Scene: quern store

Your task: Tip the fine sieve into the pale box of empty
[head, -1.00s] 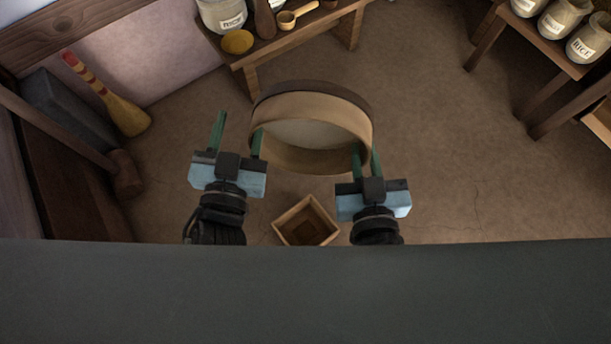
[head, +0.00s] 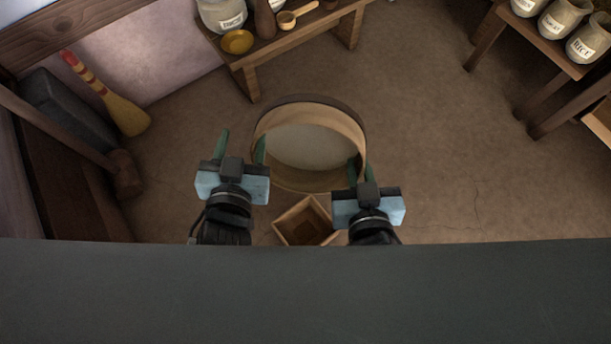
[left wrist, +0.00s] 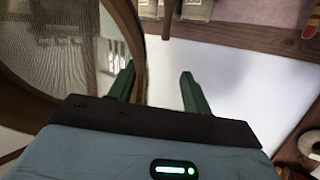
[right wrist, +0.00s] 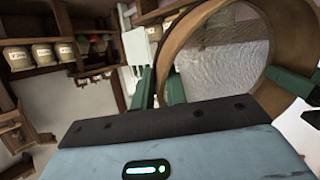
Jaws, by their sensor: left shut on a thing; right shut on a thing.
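The fine sieve (head: 310,183), a round wooden hoop with a pale mesh, is held off the floor between my grippers, tilted. Its mesh also shows in the right wrist view (right wrist: 222,55), and its hoop and mesh in the left wrist view (left wrist: 60,70). My left gripper (head: 241,147) is shut on the left of the hoop; my right gripper (head: 358,166) is shut on its right side. I cannot tell whether anything lies on the mesh. The pale box (head: 291,213), open-topped and wooden, is below and nearer me than the sieve. Its near part is hidden; its visible inside looks empty.
A bench (head: 300,43) with a labelled jar (head: 222,15), a yellow bowl (head: 237,41) and a wooden scoop (head: 286,19) stands behind. A shelf with labelled jars (head: 585,45) is at right. The floor at right is clear.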

